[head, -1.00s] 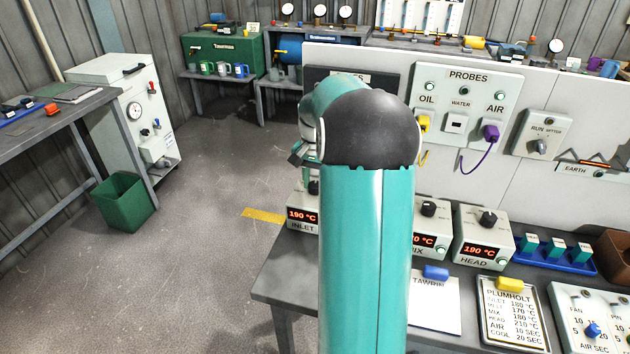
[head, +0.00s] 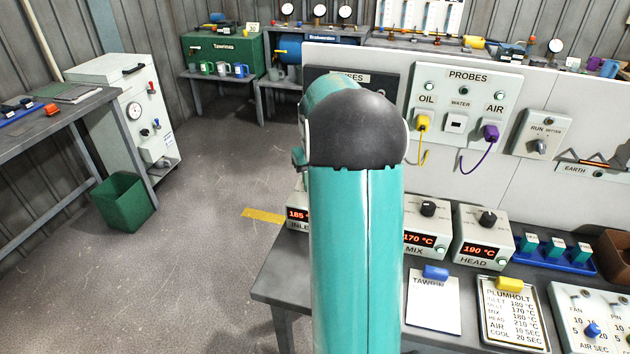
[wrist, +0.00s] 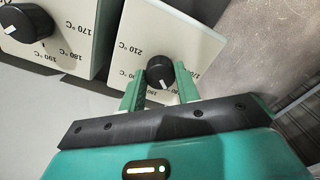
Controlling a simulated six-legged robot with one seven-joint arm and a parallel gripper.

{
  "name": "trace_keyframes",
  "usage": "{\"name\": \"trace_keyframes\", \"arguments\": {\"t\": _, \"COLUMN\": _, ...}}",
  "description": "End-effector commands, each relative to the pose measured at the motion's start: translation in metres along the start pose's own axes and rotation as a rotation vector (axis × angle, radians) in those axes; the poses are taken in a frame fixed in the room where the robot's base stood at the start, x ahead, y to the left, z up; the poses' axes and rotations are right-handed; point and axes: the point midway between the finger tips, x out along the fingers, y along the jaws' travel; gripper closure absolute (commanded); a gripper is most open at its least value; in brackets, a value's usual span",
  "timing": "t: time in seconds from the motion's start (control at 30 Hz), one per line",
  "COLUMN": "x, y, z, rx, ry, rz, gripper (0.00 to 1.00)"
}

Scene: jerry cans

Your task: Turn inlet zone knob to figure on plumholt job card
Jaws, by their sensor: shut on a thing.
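The inlet box (head: 298,217) stands at the left end of the bench, mostly hidden behind my arm in the head view. Its red display seems to read 185. In the wrist view its black knob (wrist: 160,72) sits on a pale panel with a temperature scale. My gripper (wrist: 160,84) is shut on this knob, one green finger on each side.
The mix box (head: 427,228), reading 170 °C, and the head box (head: 484,237), reading 190 °C, stand further right. A neighbouring knob (wrist: 28,20) is close on the left in the wrist view. Another card (head: 433,305) lies beside the Plumholt card.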

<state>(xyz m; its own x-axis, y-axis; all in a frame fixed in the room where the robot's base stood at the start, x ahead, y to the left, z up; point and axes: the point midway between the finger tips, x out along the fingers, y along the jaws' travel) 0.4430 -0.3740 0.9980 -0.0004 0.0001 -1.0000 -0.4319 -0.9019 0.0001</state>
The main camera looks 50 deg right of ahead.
Motion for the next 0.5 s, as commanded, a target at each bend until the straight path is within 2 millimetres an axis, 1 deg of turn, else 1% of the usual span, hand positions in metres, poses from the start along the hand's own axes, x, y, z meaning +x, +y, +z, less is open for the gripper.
{"name": "trace_keyframes", "arguments": {"t": 0.2, "x": -0.0008, "y": 0.0001, "z": -0.0004, "rx": -0.030, "ry": 0.002, "rz": 0.001, "gripper": 0.91}}
{"name": "trace_keyframes", "arguments": {"t": 0.5, "x": -0.0009, "y": 0.0001, "z": -0.0004, "rx": -0.031, "ry": 0.002, "rz": 0.000, "gripper": 0.91}}
